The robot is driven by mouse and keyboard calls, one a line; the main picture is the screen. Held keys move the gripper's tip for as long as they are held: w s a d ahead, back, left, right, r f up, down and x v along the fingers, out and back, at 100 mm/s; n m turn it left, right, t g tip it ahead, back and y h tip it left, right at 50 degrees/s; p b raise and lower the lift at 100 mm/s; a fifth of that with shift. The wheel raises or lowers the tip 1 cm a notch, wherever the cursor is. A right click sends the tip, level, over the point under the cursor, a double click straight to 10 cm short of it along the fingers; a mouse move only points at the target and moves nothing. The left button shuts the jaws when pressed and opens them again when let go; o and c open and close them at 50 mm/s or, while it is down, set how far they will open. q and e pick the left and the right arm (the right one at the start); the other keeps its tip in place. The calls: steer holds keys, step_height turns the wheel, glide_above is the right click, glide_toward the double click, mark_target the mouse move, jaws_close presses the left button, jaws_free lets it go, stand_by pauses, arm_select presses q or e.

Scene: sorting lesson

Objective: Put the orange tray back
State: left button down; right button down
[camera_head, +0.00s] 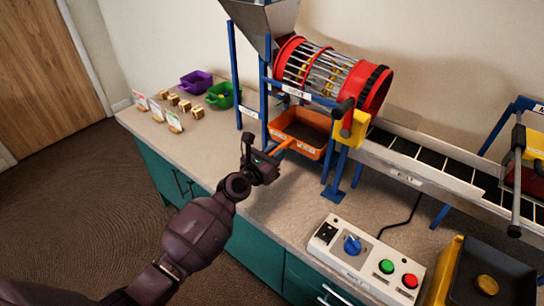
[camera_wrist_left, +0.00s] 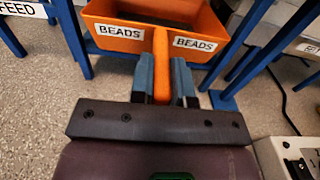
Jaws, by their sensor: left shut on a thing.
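The orange tray (camera_head: 307,149) sits at counter level under the red barred drum, between blue posts. Its dark inside shows in the head view. In the left wrist view the tray (camera_wrist_left: 138,46) has two white BEADS labels on its front, one each side of an orange handle (camera_wrist_left: 160,45) that sticks out toward me. My left gripper (camera_head: 272,156) is in front of the tray. Its fingers (camera_wrist_left: 160,84) are shut on the handle, one on each side. The tray's back is hidden by the frame and drum. My right gripper is not in view.
The red drum (camera_head: 330,75) and grey hopper (camera_head: 262,18) stand over the tray. Blue posts (camera_wrist_left: 75,35) flank it closely. A control box (camera_head: 366,258) with knob and buttons is at front right. Purple (camera_head: 196,82) and green (camera_head: 222,95) bins stand at back left.

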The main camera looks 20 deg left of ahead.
mark_target(286, 146)
arm_select(q)
steer(key=shift+b+x, duration=0.3)
steer(key=shift+x, duration=1.4)
steer(key=shift+w+d, duration=0.2)
steer(key=shift+w, duration=0.45)
steer(key=shift+f+b, duration=0.35)
steer(key=shift+f, duration=0.05)
steer(key=c, duration=1)
jaws_free()
